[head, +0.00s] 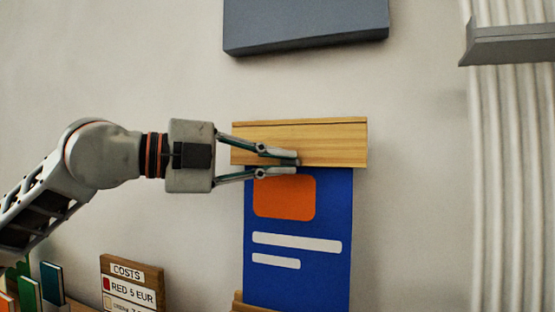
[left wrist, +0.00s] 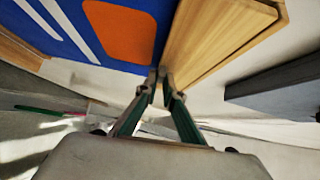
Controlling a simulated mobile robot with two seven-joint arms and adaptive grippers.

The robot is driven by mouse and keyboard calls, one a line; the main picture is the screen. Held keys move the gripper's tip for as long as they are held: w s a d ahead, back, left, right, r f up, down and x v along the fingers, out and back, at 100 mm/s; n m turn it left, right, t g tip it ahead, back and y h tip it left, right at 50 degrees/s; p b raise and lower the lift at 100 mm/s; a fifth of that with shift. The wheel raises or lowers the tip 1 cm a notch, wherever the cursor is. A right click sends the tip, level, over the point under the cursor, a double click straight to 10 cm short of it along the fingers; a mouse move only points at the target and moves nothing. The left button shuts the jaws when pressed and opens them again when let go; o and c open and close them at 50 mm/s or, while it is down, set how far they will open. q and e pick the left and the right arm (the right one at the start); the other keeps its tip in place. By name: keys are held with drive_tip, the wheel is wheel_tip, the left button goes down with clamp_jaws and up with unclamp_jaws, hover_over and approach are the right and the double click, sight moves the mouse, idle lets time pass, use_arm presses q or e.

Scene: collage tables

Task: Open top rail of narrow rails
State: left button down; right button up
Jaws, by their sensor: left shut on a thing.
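The top rail (head: 335,142) is a pale wooden bar on the wall, with a thin dark line along its upper edge. A blue poster (head: 335,210) with an orange block and white bars hangs straight below it. A wooden corner of the bottom rail (head: 238,305) shows at the lower picture edge. My left gripper (head: 297,166) reaches in from the left, its fingers close together on the top rail's lower edge where the poster meets it. In the left wrist view the fingertips (left wrist: 158,82) are at that same seam. The exact contact is hard to see. My right gripper is out of view.
A dark grey panel (head: 305,25) is on the wall above the rail. A grey ledge (head: 510,43) and pale ribbed drapery (head: 510,180) are at the right. A "COSTS" price board (head: 133,283) and several small books (head: 28,290) are at lower left. The wall beside the poster is bare.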

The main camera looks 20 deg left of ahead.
use_arm(q)
drive_tip(key=s+r+n+g+p, duration=0.1)
drive_tip(key=p, duration=0.2)
drive_tip(key=r+n+g+y+p, duration=0.1)
drive_tip(key=g+p, duration=0.1)
drive_tip(key=p, duration=0.1)
drive_tip(key=s+r+n+g+y+p, duration=0.1)
drive_tip(key=p, duration=0.3)
drive_tip(key=shift+s+r+n, duration=0.15)
drive_tip(key=shift+s+n, duration=0.15)
drive_tip(key=c, duration=2.2)
unclamp_jaws()
drive_tip(key=shift+o, duration=0.2)
drive_tip(key=v, duration=1.2)
drive_tip(key=shift+r, duration=0.15)
drive_tip(key=shift+w+d, duration=0.1)
